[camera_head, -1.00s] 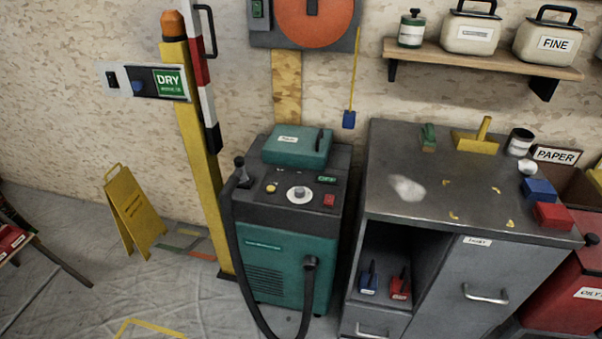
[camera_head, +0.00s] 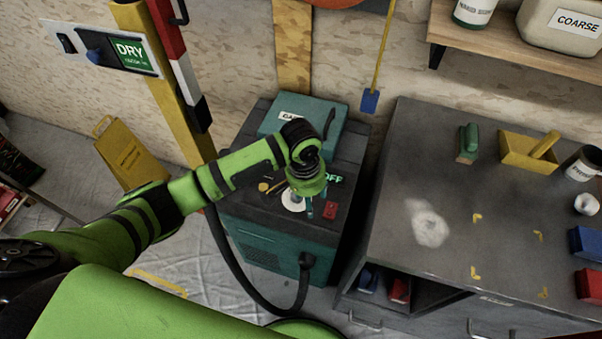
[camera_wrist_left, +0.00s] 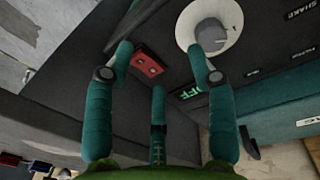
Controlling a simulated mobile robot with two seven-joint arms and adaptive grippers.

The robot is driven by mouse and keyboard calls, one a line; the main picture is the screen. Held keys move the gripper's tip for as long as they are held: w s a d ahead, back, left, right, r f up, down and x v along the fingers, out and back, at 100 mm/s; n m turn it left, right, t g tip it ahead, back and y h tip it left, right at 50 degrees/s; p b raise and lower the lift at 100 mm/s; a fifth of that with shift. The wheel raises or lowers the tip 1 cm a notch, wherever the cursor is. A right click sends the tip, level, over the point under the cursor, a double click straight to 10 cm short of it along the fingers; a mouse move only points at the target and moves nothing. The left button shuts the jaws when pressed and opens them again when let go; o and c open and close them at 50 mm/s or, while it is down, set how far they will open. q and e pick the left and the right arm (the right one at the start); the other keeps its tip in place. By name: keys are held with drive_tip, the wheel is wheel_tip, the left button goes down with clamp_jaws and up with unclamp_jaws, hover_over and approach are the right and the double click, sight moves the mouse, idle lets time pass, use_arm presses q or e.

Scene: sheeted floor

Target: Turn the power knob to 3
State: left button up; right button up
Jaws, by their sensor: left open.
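The power knob is a grey knob on a round white dial (camera_wrist_left: 210,35), on the dark top panel of the teal machine (camera_head: 270,240). In the head view the dial (camera_head: 293,200) is mostly hidden by my left gripper (camera_head: 310,205), which is over the panel. In the left wrist view my left gripper's teal fingers (camera_wrist_left: 165,70) are open and empty. One finger is close to the dial's edge; contact cannot be told. The knob's setting is not readable. A red switch (camera_wrist_left: 147,62) and a green OFF display (camera_wrist_left: 190,93) are beside the dial. My right gripper is not in view.
A teal case (camera_head: 300,122) sits on the back of the machine. A black hose (camera_head: 235,265) loops in front. A grey cabinet (camera_head: 440,180) stands close on the right, and a yellow post (camera_head: 172,90) on the left.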

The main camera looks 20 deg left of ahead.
use_arm(q)
drive_tip(key=shift+n+y, duration=0.6)
drive_tip(key=shift+n, duration=0.2)
drive_tip(key=w+a, duration=0.1)
drive_tip(key=w+a+r, duration=0.1)
drive_tip(key=a, duration=0.1)
drive_tip(key=w+a+r, duration=0.1)
drive_tip(key=shift+a+r, duration=0.1)
drive_tip(key=shift+a, duration=0.1)
drive_tip(key=shift+f, duration=0.35)
drive_tip(key=f, duration=0.6)
drive_tip(key=shift+w+f+p, duration=0.2)
drive_tip(key=shift+f+p, duration=0.05)
drive_tip(key=shift+p, duration=0.1)
clamp_jaws()
